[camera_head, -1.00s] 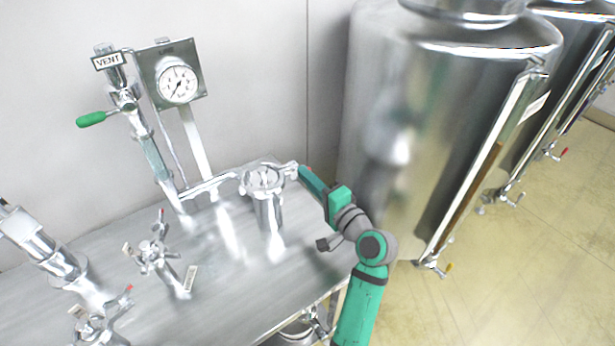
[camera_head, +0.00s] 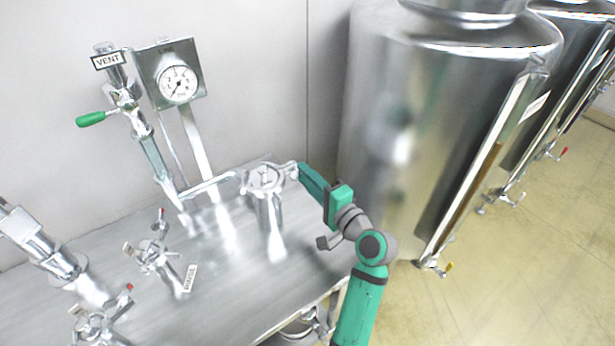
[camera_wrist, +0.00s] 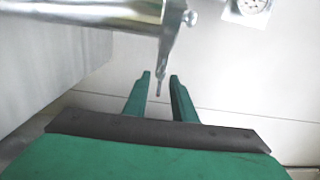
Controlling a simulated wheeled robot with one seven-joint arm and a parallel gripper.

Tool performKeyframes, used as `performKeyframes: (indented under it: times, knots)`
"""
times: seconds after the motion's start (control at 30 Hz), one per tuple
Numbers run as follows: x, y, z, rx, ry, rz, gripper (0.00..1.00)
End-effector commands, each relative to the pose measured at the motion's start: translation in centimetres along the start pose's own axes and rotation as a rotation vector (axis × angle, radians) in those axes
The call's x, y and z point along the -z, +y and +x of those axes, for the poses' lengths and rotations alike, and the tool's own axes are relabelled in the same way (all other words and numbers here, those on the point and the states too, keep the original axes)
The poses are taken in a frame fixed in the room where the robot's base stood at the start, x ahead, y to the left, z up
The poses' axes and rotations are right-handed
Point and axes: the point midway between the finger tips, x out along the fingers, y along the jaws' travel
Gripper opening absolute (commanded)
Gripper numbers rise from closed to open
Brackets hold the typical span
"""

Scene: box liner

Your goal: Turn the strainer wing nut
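The strainer (camera_head: 266,205) is a shiny upright metal cylinder with a clamped round top, standing on the bench. My gripper (camera_head: 296,168) is at the right side of its top, by the clamp. In the wrist view the strainer body (camera_wrist: 95,10) runs across the top left, ending in a clamp rim (camera_wrist: 172,14). A thin metal piece, seemingly the wing nut (camera_wrist: 160,78), hangs from the rim between the two green fingers of my gripper (camera_wrist: 160,77). Gaps show on both sides of it, so the fingers are open around it. Whether either finger touches it cannot be told.
A pressure gauge (camera_head: 178,84) and a vent pipe with a green handle (camera_head: 91,119) stand behind left. Valves (camera_head: 158,255) with tags stand at the left of the metal bench (camera_head: 235,305). A large steel tank (camera_head: 400,200) stands close behind my arm.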

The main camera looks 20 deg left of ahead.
Motion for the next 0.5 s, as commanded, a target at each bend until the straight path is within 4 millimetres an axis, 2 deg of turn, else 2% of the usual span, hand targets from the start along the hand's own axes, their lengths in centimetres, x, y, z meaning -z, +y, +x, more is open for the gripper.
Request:
performKeyframes:
  times: [0.27,0.5]
  knots:
    - [0.1,0.0,-0.9,-0.001,0.002,0.000,0.24]
    - [0.1,0.1,-5.0,0.000,0.004,0.001,0.24]
